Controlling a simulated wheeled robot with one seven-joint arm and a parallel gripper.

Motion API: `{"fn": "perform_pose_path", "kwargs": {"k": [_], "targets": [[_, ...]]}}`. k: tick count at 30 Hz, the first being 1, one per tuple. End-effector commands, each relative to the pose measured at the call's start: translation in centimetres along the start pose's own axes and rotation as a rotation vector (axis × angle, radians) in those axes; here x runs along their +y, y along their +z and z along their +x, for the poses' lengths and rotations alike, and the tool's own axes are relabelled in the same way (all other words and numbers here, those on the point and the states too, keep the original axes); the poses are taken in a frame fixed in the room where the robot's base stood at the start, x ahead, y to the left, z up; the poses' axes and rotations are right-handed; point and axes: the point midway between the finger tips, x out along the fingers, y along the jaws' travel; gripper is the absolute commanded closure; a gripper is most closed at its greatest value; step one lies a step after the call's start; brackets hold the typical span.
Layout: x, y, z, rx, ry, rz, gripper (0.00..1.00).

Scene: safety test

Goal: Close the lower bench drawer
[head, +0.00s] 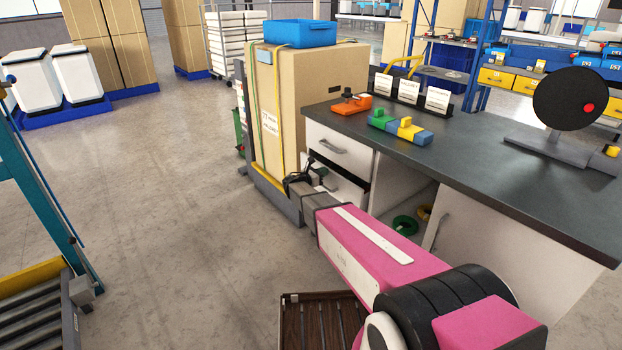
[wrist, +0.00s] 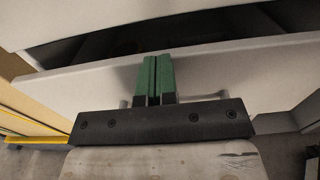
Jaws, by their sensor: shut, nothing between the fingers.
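The lower bench drawer (head: 346,188) is white and stands partly open beneath the closed upper drawer (head: 338,147). In the wrist view its front panel (wrist: 255,62) crosses the picture, with a dark gap above and behind it. My gripper (head: 300,178) is at the drawer's front in the head view, and the arm hides part of the drawer. In the wrist view the green fingers of my gripper (wrist: 158,60) are together and empty. They overlap the panel near its handle (wrist: 205,96), which is mostly hidden. I cannot tell whether they touch the panel.
A tall strapped carton (head: 305,95) stands close to the left of the drawers. The dark bench top (head: 470,140) holds an orange tool and colored blocks. An open shelf with green and yellow coils is right of the drawer.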

Motion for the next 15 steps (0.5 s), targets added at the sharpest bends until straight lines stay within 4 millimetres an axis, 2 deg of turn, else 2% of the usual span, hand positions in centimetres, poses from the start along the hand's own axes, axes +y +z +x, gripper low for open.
{"fn": "perform_pose_path", "kwargs": {"k": [1, 6, 15], "targets": [[0.1, -0.1, 1.0, 0.000, -0.002, 0.000, 1.00], [0.1, -0.1, 3.1, 0.001, -0.001, 0.000, 1.00], [0.0, 0.0, 4.4, -0.001, -0.001, 0.000, 1.00]]}}
